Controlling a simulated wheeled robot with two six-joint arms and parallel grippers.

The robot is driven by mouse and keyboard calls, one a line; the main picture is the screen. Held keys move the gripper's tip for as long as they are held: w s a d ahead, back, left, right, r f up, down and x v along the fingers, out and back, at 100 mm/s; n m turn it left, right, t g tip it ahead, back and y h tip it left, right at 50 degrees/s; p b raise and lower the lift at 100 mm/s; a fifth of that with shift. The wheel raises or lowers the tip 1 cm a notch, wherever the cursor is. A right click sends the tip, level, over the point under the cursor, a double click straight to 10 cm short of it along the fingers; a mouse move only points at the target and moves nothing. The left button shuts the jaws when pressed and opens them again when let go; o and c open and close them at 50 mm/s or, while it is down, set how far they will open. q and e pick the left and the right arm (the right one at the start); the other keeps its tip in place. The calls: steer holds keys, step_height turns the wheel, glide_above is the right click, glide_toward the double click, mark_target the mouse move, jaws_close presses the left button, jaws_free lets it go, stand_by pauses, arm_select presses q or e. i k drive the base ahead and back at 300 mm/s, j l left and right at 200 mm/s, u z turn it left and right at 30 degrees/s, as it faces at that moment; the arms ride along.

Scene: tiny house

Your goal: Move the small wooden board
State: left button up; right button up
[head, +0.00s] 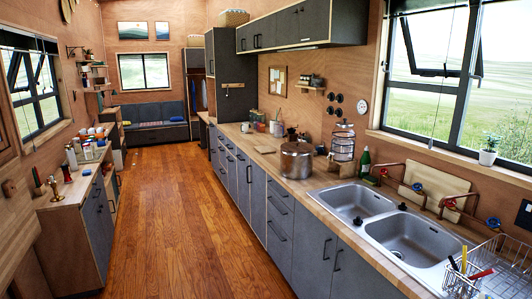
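A small flat wooden board (265,149) lies on the right-hand wooden counter, to the left of and beyond a large steel pot (296,160). A larger, light wooden board (437,181) leans against the wall behind the double sink. Neither of my grippers is in the head view, so their state and place are hidden.
A long wooden floor aisle (173,217) is clear between the right counter and the left cabinet (92,222). The sink (405,240) and a wire dish rack (495,272) fill the near right counter. A glass jar (343,146) and green bottle (365,162) stand beyond the sink.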

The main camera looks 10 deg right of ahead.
mark_target(262, 150)
steer(key=u, duration=0.15)
steer(key=i, duration=6)
steer(key=i+j+z, duration=0.1)
steer(key=z, duration=0.25)
